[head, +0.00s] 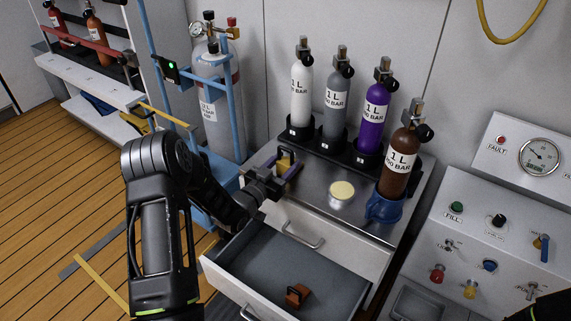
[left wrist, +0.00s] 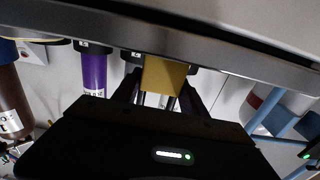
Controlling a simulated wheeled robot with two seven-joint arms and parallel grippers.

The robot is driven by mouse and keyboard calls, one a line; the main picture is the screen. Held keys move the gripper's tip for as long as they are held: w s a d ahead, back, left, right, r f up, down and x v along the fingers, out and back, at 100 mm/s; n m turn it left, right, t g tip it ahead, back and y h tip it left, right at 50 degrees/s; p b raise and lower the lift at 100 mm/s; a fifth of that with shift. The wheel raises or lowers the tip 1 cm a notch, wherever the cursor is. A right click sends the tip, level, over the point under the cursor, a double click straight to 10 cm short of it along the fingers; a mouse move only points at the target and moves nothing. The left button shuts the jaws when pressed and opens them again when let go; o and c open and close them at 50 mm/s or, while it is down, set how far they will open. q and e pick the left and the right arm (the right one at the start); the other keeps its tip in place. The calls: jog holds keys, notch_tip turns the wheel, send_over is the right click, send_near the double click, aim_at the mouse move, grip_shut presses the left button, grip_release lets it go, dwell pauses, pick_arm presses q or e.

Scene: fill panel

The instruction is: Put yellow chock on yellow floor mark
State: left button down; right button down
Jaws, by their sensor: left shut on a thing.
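My left gripper (head: 279,176) is shut on the yellow chock (head: 287,162), which has a dark handle, at the left end of the steel bench top. In the left wrist view the yellow chock (left wrist: 165,75) sits between the fingers; whether it touches the bench cannot be told. A yellow floor mark (head: 100,286) shows as a stripe on the wooden floor at lower left, partly hidden by my left arm. My right gripper does not show.
An open drawer (head: 262,262) holds an orange-brown chock (head: 297,295). Several small cylinders, such as a purple one (head: 373,112), stand along the bench back. A pale yellow disc (head: 342,190) lies on the bench. A blue cart (head: 230,165) stands left of it. A control panel (head: 500,240) is right.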

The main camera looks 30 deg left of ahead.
pick_arm(q)
jog(key=shift+f, duration=0.15)
jog(key=c, duration=0.6)
grip_release()
jog(key=shift+r, duration=0.3)
jog(key=s, duration=0.4)
jog(key=s+a+p, duration=0.1)
jog(key=s, duration=0.7)
jog(key=shift+a+f, duration=0.15)
jog(key=shift+a, duration=0.15)
